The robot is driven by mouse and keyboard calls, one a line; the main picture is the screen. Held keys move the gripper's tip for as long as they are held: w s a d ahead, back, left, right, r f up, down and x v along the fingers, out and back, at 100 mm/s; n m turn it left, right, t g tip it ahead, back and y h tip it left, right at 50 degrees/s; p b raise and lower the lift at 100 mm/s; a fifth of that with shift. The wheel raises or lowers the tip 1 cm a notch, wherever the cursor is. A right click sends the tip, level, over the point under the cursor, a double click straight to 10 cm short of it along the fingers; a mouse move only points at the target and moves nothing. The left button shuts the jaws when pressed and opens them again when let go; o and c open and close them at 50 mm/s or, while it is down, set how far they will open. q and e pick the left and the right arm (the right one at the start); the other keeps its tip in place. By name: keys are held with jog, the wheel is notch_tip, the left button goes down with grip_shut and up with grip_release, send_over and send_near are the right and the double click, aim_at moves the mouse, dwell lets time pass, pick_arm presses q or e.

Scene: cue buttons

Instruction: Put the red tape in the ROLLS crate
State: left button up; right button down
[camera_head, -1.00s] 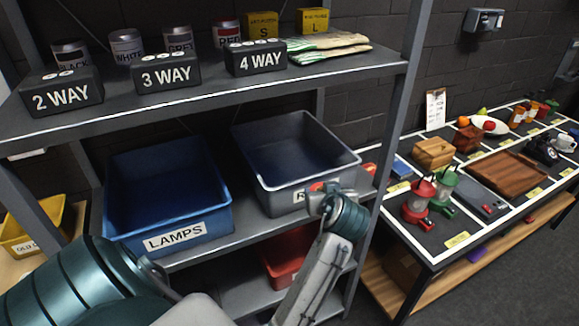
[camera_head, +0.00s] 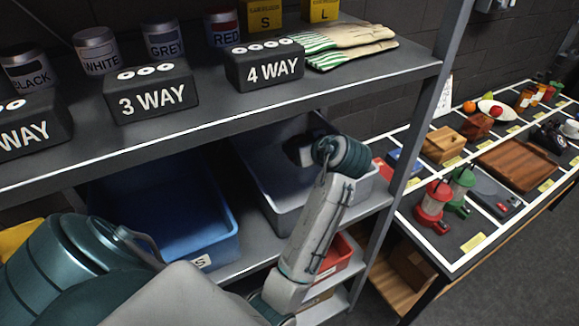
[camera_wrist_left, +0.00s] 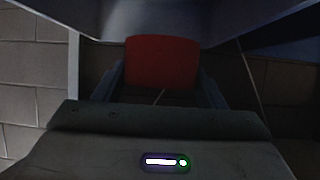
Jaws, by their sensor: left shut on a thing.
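The red tape (camera_wrist_left: 161,62) shows in the left wrist view as a red block between the fingers of my left gripper (camera_wrist_left: 162,88), which is shut on it. In the head view my left gripper (camera_head: 297,150) is a dark shape over the grey crate (camera_head: 283,218), past its front wall. I cannot tell how deep it is. The tape is hidden there. The grey crate's front label, whose first letter R showed earlier, is now covered by my forearm. My right gripper is not in view.
A blue LAMPS crate (camera_head: 224,250) stands left of the grey crate. The upper shelf (camera_head: 200,135) with 3 WAY and 4 WAY blocks (camera_head: 264,64) hangs close above. A shelf post (camera_head: 412,130) is on the right. A red bin (camera_head: 337,256) is below.

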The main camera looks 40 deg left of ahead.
pick_arm(q)
notch_tip(320, 180, down, 10)
jog(key=p, duration=0.4)
jog(key=shift+r, duration=0.15)
jog(key=shift+s+d, duration=0.15)
jog(key=shift+d, duration=0.05)
jog(key=shift+f+b, duration=0.55)
jog(key=shift+f, duration=0.05)
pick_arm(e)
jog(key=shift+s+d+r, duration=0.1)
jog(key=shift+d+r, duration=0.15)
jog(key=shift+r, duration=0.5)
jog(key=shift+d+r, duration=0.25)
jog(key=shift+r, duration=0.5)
pick_arm(q)
jog(key=o, duration=1)
jog(key=shift+s+f, duration=0.1)
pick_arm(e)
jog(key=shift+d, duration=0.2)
